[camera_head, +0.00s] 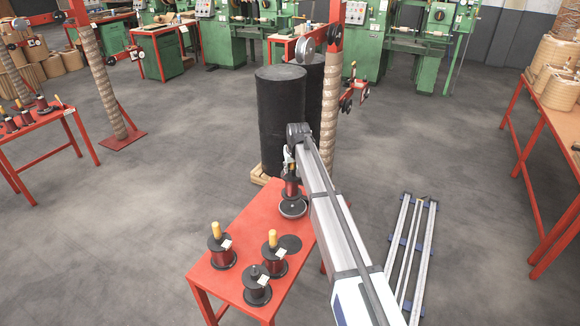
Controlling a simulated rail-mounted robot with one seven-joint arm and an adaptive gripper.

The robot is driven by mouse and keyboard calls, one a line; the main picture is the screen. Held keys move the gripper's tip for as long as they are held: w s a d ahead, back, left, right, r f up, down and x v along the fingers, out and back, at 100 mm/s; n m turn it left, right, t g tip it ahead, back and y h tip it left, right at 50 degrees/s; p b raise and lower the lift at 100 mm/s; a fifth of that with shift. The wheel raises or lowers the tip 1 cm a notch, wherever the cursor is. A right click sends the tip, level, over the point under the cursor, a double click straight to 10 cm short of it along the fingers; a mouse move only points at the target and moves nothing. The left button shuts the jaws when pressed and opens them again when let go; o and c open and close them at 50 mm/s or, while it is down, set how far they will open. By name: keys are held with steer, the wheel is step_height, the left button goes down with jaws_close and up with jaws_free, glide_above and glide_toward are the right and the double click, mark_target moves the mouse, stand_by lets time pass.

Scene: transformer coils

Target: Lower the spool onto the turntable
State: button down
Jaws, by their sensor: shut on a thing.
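A spool (291,187) with dark red wire and black flanges hangs upright from my gripper (289,168) near the far end of the red table (258,205). My gripper is shut on the top of the spool; its fingers are small and partly hidden by my arm. The turntable (292,211), a round grey disc with a pale rim, is right below the spool. The spool's lower flange looks very close to the disc; I cannot tell if they touch.
Several other spools stand on the near part of the table, such as one with an orange top (222,251). A flat black disc (289,243) lies empty beside them. Large black cylinders (281,115) stand behind the table. A metal rail frame (410,250) lies on the floor at right.

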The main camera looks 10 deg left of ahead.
mark_target(293, 175)
steer(key=shift+w+d+f, duration=0.1)
steer(key=shift+d+f, duration=0.1)
steer(key=shift+d, duration=0.05)
steer(key=shift+f+b, duration=1.2)
steer(key=shift+f, duration=2)
steer(key=c, duration=0.7)
jaws_free()
steer(key=shift+c, duration=0.2)
steer(key=v, duration=1.2)
